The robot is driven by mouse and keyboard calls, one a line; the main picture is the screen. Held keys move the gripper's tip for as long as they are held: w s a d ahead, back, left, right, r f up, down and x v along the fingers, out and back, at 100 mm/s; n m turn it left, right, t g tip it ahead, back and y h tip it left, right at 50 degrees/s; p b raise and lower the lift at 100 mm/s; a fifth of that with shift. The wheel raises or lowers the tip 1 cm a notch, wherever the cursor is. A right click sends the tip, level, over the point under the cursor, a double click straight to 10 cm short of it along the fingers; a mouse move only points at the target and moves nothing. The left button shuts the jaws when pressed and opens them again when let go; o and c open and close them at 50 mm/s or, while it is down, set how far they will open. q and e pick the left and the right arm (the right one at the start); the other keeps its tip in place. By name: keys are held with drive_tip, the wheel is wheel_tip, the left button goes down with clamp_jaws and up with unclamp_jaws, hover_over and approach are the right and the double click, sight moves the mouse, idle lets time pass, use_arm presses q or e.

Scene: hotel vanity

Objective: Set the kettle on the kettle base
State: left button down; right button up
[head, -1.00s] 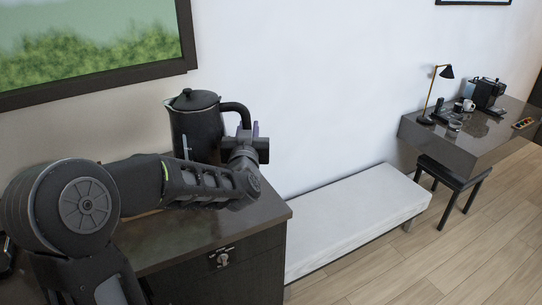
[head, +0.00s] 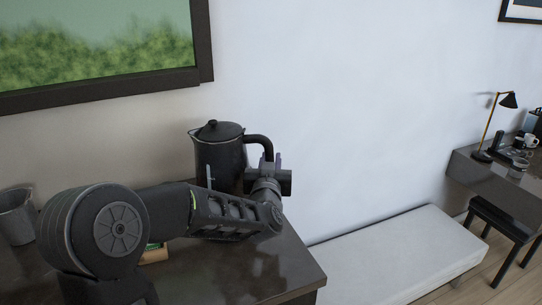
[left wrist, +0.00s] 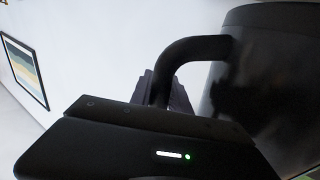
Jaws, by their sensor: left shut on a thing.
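The black kettle (head: 220,160) stands upright at the back of the dark counter, with its lid on and its handle to the right. My left gripper (head: 268,165) is shut on the kettle's handle. In the left wrist view the kettle body (left wrist: 265,75) fills the right side, and the gripper fingers (left wrist: 172,95) are at the lower part of the curved handle. My left arm hides the kettle's bottom, so I cannot tell whether it touches the counter. I cannot make out the kettle base. My right gripper is not in view.
A grey bin or cup (head: 15,217) stands on the counter at the left. A small tray with green items (head: 154,254) is partly behind my arm. The counter (head: 275,268) is clear at its right end. A white bench (head: 400,262) and a desk (head: 490,185) are farther right.

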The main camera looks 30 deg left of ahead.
use_arm(q)
drive_tip(key=shift+w+f, duration=0.1)
drive_tip(key=shift+f, duration=0.2)
drive_tip(key=shift+f, duration=0.1)
drive_tip(key=shift+f+b, duration=1.95)
drive_tip(key=shift+f, duration=0.9)
drive_tip(key=shift+a+b, duration=0.15)
drive_tip(key=shift+b, duration=0.35)
drive_tip(key=shift+f+b, duration=0.6)
drive_tip(key=shift+b, duration=0.05)
